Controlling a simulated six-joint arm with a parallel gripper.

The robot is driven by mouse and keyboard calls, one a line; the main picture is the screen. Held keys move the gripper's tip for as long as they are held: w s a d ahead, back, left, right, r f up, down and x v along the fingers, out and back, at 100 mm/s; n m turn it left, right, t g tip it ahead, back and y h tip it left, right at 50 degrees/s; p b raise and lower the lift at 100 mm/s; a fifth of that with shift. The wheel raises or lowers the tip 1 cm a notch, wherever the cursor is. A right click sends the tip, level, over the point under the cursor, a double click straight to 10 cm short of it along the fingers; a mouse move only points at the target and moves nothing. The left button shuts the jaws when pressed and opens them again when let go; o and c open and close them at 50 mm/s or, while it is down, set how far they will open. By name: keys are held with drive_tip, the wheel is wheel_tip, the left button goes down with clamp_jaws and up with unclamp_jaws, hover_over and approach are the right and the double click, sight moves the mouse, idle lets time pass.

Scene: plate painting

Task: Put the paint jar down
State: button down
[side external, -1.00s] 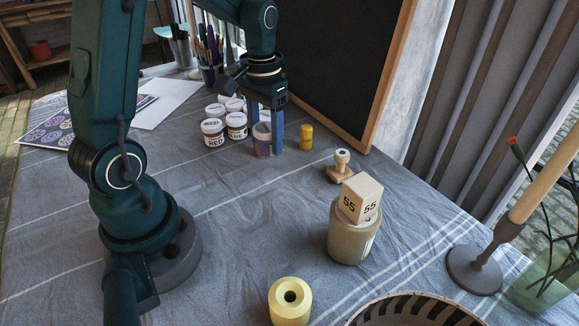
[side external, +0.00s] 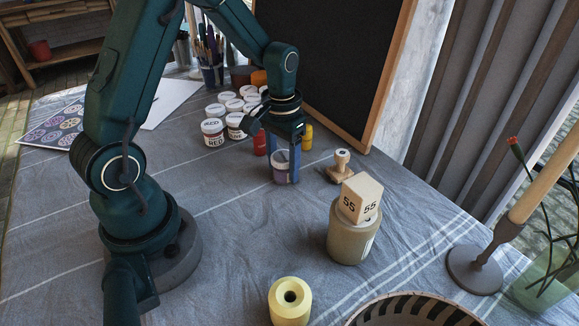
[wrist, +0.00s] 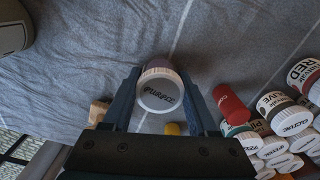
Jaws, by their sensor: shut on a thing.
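The paint jar (side external: 281,168) has a white lid and purple paint. In the wrist view its lid, marked PURPLE (wrist: 160,95), faces the camera. My gripper (side external: 283,172) points down with its blue fingers on either side of the jar and is shut on it. In the wrist view the gripper (wrist: 160,88) has one finger on each side of the jar. The jar is upright and low over the grey cloth (side external: 232,210); I cannot tell whether its base touches the cloth.
Several white-lidded paint jars (side external: 213,133) stand behind and to the left. A red cylinder (wrist: 230,104) and a yellow one (side external: 307,135) are close behind the gripper. A wooden stamp (side external: 341,167) is to the right.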

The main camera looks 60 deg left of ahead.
sight(283, 156)
drive_tip(key=shift+c, duration=0.9)
unclamp_jaws()
wheel_tip(283, 156, up, 11)
drive_tip(key=shift+f, duration=0.1)
drive_tip(key=s+d+r+m+t, duration=0.3)
drive_tip(key=s+d, duration=0.5)
drive_tip(key=s, duration=0.3)
drive_tip(key=shift+s+d+r+t, duration=0.25)
drive_tip(key=shift+r+t, duration=0.2)
drive_tip(key=shift+t, duration=0.85)
